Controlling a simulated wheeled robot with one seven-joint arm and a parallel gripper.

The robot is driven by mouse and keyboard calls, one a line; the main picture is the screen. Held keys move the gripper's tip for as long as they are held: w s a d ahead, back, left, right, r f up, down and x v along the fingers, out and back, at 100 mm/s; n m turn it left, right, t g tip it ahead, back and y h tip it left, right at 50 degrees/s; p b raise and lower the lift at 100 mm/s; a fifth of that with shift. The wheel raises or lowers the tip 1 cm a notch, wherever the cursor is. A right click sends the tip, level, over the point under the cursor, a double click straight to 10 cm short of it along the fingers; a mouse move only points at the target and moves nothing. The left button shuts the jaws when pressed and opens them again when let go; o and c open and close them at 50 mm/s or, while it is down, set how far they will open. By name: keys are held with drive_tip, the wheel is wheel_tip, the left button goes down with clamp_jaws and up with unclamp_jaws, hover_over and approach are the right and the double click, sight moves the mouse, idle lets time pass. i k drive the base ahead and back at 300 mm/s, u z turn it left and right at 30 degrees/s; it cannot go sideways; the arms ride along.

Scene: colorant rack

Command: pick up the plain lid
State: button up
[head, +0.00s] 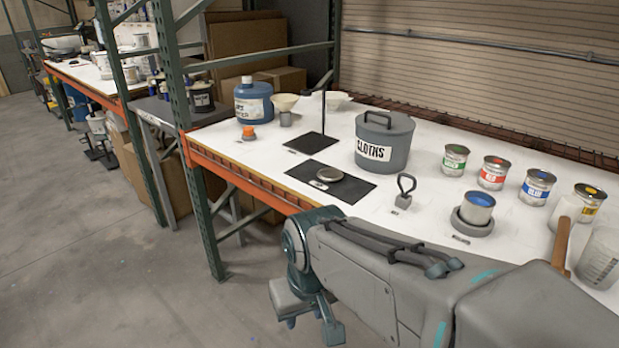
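A small round metal disc (330,174), which looks like a plain lid, lies flat on a black mat (355,190) on the white shelf top, left of centre in the head view. A grey pot labelled CLOTHS (398,142) stands behind and right of it, with its own handled grey lid (385,121) on. My gripper (308,322) hangs at the lower middle, in front of the orange shelf edge and apart from the disc. Its fingers are partly hidden by my wrist, and their opening is unclear. I see nothing held in it.
A black stand (323,118) with an upright post is behind the mat. A grey weight with a loop handle (404,198) and a blue-filled can (477,207) stand to the right. Labelled paint cans (494,173) line the back. A green rack post (197,160) rises at left.

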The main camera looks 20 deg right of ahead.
sight(330, 175)
drive_tip(key=z, duration=0.7)
drive_tip(key=i, duration=0.45)
drive_tip(key=u, duration=0.1)
drive_tip(key=k, duration=0.55)
drive_tip(key=u, duration=0.35)
drive_tip(key=i, duration=0.6)
drive_tip(key=z, duration=0.5)
